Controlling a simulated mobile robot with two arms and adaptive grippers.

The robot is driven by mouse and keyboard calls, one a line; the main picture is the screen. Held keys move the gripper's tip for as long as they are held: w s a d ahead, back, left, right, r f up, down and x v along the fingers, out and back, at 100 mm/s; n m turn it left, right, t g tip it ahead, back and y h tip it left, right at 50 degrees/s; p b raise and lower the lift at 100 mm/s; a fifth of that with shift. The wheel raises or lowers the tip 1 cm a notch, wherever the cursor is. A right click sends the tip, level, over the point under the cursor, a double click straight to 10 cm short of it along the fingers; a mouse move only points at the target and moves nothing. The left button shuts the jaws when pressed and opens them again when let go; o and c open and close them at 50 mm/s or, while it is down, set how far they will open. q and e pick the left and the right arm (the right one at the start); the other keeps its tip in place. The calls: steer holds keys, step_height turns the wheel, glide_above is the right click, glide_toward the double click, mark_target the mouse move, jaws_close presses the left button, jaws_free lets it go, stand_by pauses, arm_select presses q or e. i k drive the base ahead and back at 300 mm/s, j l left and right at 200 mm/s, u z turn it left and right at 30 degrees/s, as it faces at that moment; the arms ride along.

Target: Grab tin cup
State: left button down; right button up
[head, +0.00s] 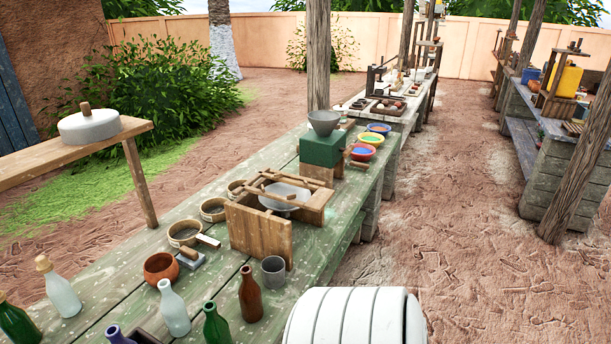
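A grey metal tin cup (273,273) stands upright on the green plank table (325,252), close to its right edge. It is just in front of a wooden box-like stand (258,232) and just right of a brown glass bottle (250,297). Its mouth faces up and nothing covers it. Neither of my grippers shows in the head view, so whether they are open or shut is hidden.
Bottles, among them a clear one (173,309) and a green one (216,325), stand left of the cup. A clay bowl (161,268) and round sieves (185,233) are farther left. Open dirt ground (455,265) lies right of the table.

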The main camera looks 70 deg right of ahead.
mark_target(273, 266)
steer(key=z, duration=2)
